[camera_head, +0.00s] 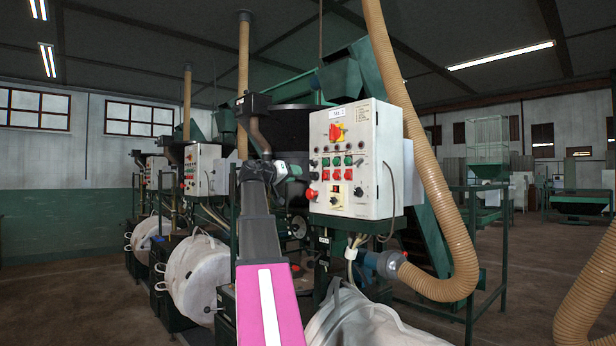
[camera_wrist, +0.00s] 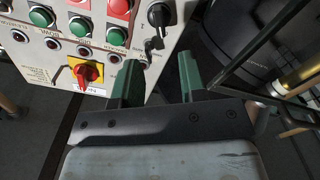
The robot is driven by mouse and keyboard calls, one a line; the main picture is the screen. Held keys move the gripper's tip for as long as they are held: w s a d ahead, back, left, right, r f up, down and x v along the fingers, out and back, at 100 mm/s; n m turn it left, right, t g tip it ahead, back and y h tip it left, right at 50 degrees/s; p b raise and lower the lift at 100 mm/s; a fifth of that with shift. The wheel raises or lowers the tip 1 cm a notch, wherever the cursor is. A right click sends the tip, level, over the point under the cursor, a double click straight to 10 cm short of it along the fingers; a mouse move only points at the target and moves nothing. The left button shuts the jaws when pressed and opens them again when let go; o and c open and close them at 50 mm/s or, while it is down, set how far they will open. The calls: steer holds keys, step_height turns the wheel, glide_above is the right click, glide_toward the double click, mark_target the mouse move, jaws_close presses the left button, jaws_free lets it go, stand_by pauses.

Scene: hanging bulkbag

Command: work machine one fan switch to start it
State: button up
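A white control box (camera_head: 357,160) stands right of centre in the head view. It carries a red and yellow rotary switch (camera_head: 336,132), rows of green and red buttons, a red stop button (camera_head: 311,194) and a black knob (camera_head: 358,191). The wrist view shows the panel upside down on the left, with the red and yellow switch (camera_wrist: 88,73) and a black rotary knob (camera_wrist: 158,14). I cannot read which control is the fan switch. My gripper (camera_wrist: 160,76) is open and empty, its green fingers beside the panel edge. In the head view my gripper (camera_head: 297,170) is left of the box.
A beige ribbed hose (camera_head: 440,180) curves down right of the box. White bulk bags (camera_head: 198,270) hang at the machines on the left. Another control box (camera_head: 202,170) stands farther back. Dark pipework and a rail (camera_wrist: 260,60) are at the right in the wrist view.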

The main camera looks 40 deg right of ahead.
mark_target(310, 175)
steer(key=d, duration=0.7)
steer(key=shift+w+d, duration=0.2)
steer(key=shift+w, duration=0.15)
jaws_close()
